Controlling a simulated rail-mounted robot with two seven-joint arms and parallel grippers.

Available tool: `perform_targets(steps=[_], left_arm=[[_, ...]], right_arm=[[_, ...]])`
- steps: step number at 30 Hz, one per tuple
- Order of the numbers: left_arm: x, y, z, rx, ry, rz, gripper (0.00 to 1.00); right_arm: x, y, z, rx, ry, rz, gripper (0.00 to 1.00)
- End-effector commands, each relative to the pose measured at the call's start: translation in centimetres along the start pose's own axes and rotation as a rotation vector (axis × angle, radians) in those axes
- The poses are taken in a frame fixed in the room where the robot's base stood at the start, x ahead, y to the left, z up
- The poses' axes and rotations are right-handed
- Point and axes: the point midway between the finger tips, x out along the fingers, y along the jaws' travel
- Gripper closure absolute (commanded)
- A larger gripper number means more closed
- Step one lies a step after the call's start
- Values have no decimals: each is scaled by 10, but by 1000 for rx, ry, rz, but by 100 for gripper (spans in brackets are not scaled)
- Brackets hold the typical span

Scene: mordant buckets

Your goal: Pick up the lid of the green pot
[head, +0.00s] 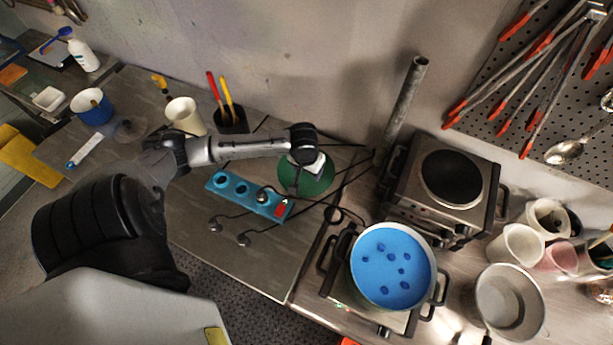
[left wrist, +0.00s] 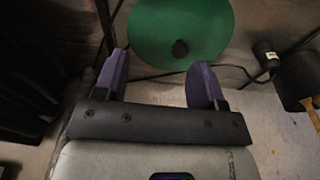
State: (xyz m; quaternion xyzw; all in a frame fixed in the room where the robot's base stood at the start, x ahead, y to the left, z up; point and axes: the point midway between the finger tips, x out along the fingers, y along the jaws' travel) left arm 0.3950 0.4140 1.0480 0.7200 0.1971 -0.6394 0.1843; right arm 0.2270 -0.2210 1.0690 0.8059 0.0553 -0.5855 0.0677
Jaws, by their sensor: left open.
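The green lid (head: 312,184) is a round disc on the grey table at the centre of the head view, partly hidden by my left gripper (head: 308,160). A pot of blue liquid (head: 391,262) stands to the right, uncovered. My right gripper is not in view.
A blue power strip (head: 247,195) with plugs and black cables lies beside the lid. A hot plate (head: 446,180) and a metal pipe (head: 407,97) stand to the right. A black holder with red and yellow handles (head: 231,120) and a white cup (head: 185,114) stand behind my left arm.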

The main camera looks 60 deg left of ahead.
Motion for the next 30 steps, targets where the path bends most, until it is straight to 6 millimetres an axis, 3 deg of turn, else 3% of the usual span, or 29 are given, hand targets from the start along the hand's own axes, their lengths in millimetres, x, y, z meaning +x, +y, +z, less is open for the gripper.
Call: perform_targets(steps=[1, 3, 9, 21, 30], left_arm=[[4, -13, -18, -61, 7, -18, 36], [0, -25, -35, -140, 7, -30, 36], [3, -43, -58, -256, 7, -43, 36], [64, -46, -60, -266, 7, -43, 36], [81, -47, -60, -262, 8, -44, 36]], right_arm=[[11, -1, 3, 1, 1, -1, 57], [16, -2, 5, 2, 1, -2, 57], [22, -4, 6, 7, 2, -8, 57], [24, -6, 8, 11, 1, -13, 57], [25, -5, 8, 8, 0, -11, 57]])
